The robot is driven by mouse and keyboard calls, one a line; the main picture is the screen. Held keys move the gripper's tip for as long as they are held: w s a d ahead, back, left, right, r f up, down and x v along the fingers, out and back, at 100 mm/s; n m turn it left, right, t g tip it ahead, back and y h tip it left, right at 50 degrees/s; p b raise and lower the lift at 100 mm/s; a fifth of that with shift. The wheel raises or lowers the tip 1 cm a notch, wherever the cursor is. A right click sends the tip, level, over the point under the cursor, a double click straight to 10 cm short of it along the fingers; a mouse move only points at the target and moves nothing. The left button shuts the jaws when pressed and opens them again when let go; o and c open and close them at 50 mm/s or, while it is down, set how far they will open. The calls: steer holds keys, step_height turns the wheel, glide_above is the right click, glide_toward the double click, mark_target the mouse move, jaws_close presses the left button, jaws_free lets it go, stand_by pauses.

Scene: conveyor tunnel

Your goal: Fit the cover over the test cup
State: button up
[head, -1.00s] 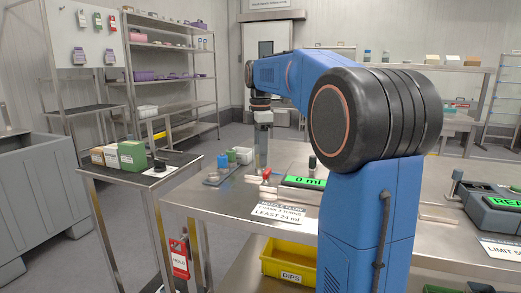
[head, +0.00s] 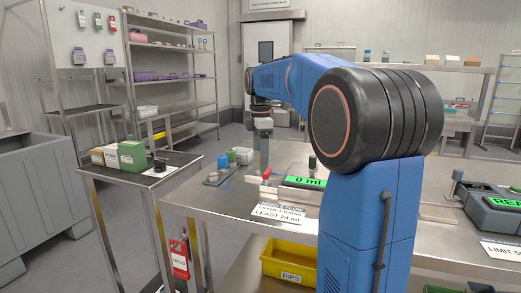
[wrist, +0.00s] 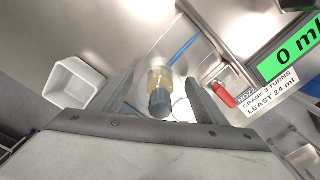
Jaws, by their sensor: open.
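In the wrist view, a small clear cup with yellowish contents (wrist: 159,78) stands on the steel table, between my fingers in the picture. A dark grey-blue round piece (wrist: 160,102) appears just below it in the picture; I cannot tell whether this is the cover or whether it touches the cup. A thin pale ring outline (wrist: 182,108) lies beside it. My gripper (wrist: 160,80) is open, one finger on each side, with nothing visibly gripped. In the head view my gripper (head: 263,158) points down over the far left of the table, and its fingertips are hard to make out.
A white open container (wrist: 72,83) stands left of my fingers. A blue stick (wrist: 183,49) lies beyond the cup. A red-handled part (wrist: 223,95) and the green "0 ml" display (wrist: 292,50) are to the right. A blue piece (head: 223,161) stands at the table's left edge.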

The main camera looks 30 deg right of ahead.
step_height(320, 180, up, 17)
stand_by(0.6)
